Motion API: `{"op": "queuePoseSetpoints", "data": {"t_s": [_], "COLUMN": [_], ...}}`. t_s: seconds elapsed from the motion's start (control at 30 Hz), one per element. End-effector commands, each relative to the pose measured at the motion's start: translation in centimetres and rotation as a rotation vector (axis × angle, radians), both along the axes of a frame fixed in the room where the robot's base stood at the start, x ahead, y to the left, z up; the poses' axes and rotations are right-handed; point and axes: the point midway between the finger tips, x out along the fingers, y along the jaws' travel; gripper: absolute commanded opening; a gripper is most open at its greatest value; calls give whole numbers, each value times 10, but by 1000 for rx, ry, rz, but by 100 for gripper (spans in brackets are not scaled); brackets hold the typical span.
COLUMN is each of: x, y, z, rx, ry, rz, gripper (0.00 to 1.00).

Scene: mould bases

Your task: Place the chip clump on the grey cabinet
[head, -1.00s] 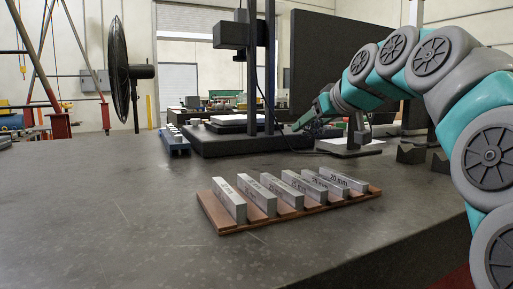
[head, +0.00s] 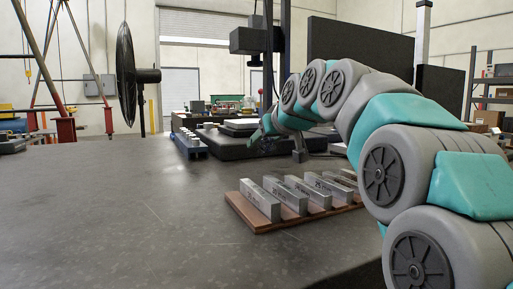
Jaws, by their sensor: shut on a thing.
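My arm reaches in from the right, and my gripper (head: 258,137) is at its far end, low over the back of the dark table (head: 130,220). The gripper is small and partly hidden by my own arm. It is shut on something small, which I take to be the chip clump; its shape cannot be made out. I cannot pick out a grey cabinet in this view.
A brown board (head: 262,226) with several grey metal blocks (head: 285,193) lies mid-table, left of my arm. A black machine base (head: 225,146) and a blue rack (head: 188,148) stand behind. A black fan (head: 127,75) stands at left. The table's left and front are clear.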

Motion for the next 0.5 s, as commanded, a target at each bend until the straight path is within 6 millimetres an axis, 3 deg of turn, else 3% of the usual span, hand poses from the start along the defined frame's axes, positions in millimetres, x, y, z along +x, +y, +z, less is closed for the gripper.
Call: {"op": "queuePoseSetpoints", "data": {"t_s": [0.23, 0.5], "x": [50, 75], "y": [12, 18], "z": [-4, -7], "rx": [-1, 0], "ry": [7, 1], "rz": [0, 0], "gripper": [0, 0]}}
